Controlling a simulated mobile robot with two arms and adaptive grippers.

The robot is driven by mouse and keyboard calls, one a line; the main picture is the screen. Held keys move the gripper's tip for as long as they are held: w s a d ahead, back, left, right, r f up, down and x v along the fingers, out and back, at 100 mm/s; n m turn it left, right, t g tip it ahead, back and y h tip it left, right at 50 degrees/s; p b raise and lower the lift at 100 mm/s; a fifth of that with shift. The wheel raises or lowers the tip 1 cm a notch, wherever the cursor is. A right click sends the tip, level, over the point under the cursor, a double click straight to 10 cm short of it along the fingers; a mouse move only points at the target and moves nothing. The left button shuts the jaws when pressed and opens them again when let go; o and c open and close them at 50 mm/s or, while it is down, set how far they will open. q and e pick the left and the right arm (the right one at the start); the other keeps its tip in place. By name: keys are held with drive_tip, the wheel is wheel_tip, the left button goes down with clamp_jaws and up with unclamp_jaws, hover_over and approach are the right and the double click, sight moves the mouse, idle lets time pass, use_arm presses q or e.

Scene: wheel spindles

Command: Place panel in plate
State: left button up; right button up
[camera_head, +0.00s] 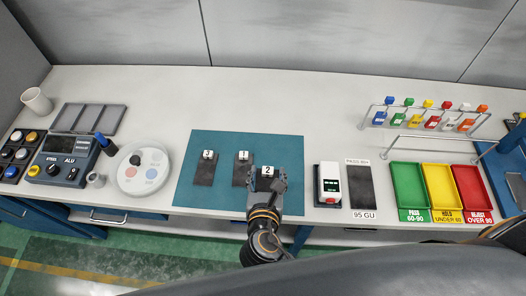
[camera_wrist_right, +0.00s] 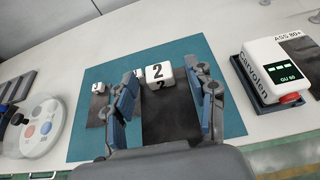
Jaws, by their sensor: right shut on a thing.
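A dark panel with a white block marked 2 (camera_head: 267,171) is at the right part of the teal mat (camera_head: 290,150). My right gripper (camera_head: 266,186) is over it. In the right wrist view my right gripper (camera_wrist_right: 168,100) has its fingers on both sides of the dark panel (camera_wrist_right: 168,120), shut on it. I cannot tell whether the panel is touching the mat. Panels marked 1 (camera_head: 242,172) and 3 (camera_head: 205,171) lie to its left on the mat. A round white plate with coloured spots (camera_head: 143,178) is left of the mat. My left gripper is not in view.
A white meter (camera_head: 329,183) and a dark sample strip (camera_head: 359,187) are right of the mat. Green (camera_head: 408,187), yellow (camera_head: 440,186) and red (camera_head: 473,188) trays stand further right, below a rack of coloured tags (camera_head: 430,123). A grey slotted tray (camera_head: 90,118) is at left.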

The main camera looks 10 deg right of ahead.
drive_tip(key=x, duration=0.3)
drive_tip(key=shift+w+d+f, duration=0.1)
drive_tip(key=shift+d, duration=0.2)
drive_tip(key=b, duration=0.8)
hover_over(280, 163)
drive_tip(key=s, duration=0.1)
drive_tip(key=f, duration=0.7)
drive_tip(key=shift+a, duration=0.4)
drive_tip(key=shift+w+d+f+b, duration=0.15)
drive_tip(key=shift+w+f+b, duration=0.1)
drive_tip(key=shift+w+b, duration=0.1)
drive_tip(key=shift+f, duration=0.15)
drive_tip(key=f+b, duration=0.2)
drive_tip(key=b, duration=0.1)
drive_tip(key=f+b, duration=0.1)
drive_tip(key=b, duration=0.1)
drive_tip(key=shift+w+d+f, duration=0.25)
drive_tip(key=shift+w, duration=0.05)
drive_tip(key=shift+f+b, duration=0.15)
drive_tip(key=shift+b, duration=0.4)
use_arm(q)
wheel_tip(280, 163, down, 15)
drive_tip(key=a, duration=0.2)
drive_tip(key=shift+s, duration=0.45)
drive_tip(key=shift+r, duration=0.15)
